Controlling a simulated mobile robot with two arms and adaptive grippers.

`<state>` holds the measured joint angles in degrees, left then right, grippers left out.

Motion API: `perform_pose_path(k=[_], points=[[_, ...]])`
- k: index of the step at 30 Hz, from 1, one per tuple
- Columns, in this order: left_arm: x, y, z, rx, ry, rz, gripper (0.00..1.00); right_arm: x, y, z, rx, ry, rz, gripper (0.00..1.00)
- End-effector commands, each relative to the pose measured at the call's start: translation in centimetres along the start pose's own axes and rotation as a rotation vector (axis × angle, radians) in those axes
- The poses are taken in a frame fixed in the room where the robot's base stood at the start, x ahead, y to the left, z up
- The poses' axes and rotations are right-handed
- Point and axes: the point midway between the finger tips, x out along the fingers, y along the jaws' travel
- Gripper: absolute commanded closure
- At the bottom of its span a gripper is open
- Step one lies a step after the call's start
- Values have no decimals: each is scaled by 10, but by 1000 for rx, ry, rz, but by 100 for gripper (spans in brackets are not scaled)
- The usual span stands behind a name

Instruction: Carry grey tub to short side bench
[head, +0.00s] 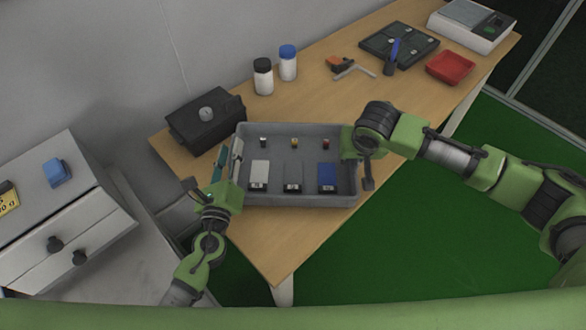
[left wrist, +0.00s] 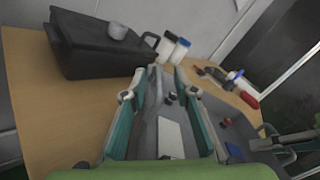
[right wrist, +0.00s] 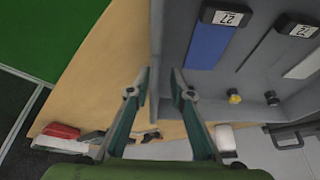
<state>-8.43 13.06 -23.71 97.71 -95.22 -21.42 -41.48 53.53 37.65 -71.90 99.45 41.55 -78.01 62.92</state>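The grey tub (head: 296,201) sits on the wooden bench (head: 275,247). Inside are three flat labelled compartments or cards, white, grey and blue, and three small dark, yellow and red pieces. My left gripper (left wrist: 167,70) is at the tub's left end wall, with its teal fingers apart on either side of the rim. My right gripper (right wrist: 160,72) is at the right end wall (right wrist: 155,50), its fingers also apart with the wall between them. A gap shows on the tub's inner side. I cannot tell which surface is the short side bench.
A black box (head: 206,122) stands close behind the tub's left. Two bottles (head: 275,68), an orange tool (head: 340,64), a dark tray (head: 399,46), a red tray (head: 450,67) and a scale (head: 472,22) stand farther back. A grey drawer cabinet (head: 66,220) is at left.

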Motion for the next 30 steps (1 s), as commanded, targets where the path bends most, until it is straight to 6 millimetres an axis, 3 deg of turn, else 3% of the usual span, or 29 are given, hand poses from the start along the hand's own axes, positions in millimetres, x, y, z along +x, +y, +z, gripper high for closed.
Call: perform_pose_path(k=[5,15,21,26,30], points=[[-11,1,-1,1,1,2,73,0,2,0,1,0,4,79],[-80,1,-1,1,5,1,73,1,3,0,1,0,6,79],[-110,0,-1,2,3,-1,73,1,3,0,1,0,7,79],[-120,0,0,-1,0,-1,73,-2,3,0,1,0,6,79],[-121,0,0,-1,0,-1,73,-17,2,-1,1,1,3,79]])
